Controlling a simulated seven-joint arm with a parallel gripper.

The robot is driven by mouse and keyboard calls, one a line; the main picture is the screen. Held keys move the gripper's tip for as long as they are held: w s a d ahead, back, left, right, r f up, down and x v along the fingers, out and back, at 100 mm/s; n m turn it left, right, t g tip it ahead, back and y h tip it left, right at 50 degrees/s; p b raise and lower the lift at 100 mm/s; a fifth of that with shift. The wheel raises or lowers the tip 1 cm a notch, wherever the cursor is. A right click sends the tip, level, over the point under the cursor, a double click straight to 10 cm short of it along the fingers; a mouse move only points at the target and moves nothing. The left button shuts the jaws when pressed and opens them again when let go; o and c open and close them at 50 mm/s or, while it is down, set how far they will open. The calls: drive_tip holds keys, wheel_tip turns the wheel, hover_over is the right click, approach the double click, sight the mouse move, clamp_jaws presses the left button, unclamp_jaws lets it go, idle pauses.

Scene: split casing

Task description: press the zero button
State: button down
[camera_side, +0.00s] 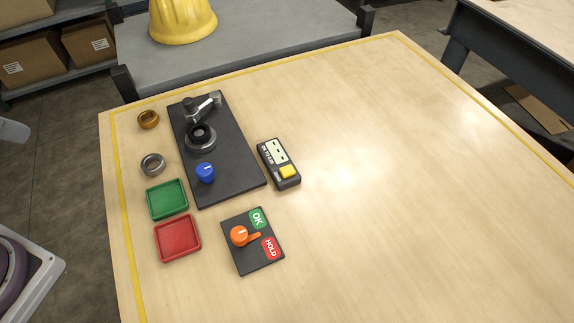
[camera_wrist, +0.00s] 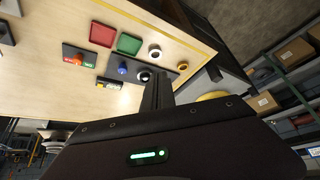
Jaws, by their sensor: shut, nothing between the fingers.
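A small black device (camera_side: 278,164) lies on the table, with a pale display and a yellow button (camera_side: 288,172) at its near end. I take this yellow button as the zero button; its label is too small to read. The device also shows in the wrist view (camera_wrist: 109,83), small and beyond my fingers. My gripper (camera_wrist: 158,88) is shut and empty, seen in the wrist view only. It is apart from the device, which lies to the left of the fingers in that picture.
A dark plate (camera_side: 225,155) with a blue knob (camera_side: 205,172) and a clamp-like fixture lies beside the device. An orange-lever OK/HOLD panel (camera_side: 253,259), green tray (camera_side: 167,200), red tray (camera_side: 178,239) and two rings are nearby. The table's right side is clear.

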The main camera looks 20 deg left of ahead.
drive_tip(key=w+d+m+h, duration=0.1)
drive_tip(key=w+d+m, duration=0.45)
drive_tip(key=w, duration=0.45)
drive_tip(key=m+t+h, duration=0.1)
drive_tip(key=m+h, duration=0.4)
drive_tip(key=m, duration=0.6)
hover_over(282, 172)
wheel_tip(282, 172, down, 9)
drive_tip(key=shift+r, duration=0.15)
drive_tip(key=shift+f, duration=4.4)
drive_tip(key=shift+f, duration=0.1)
drive_tip(key=shift+f, duration=0.3)
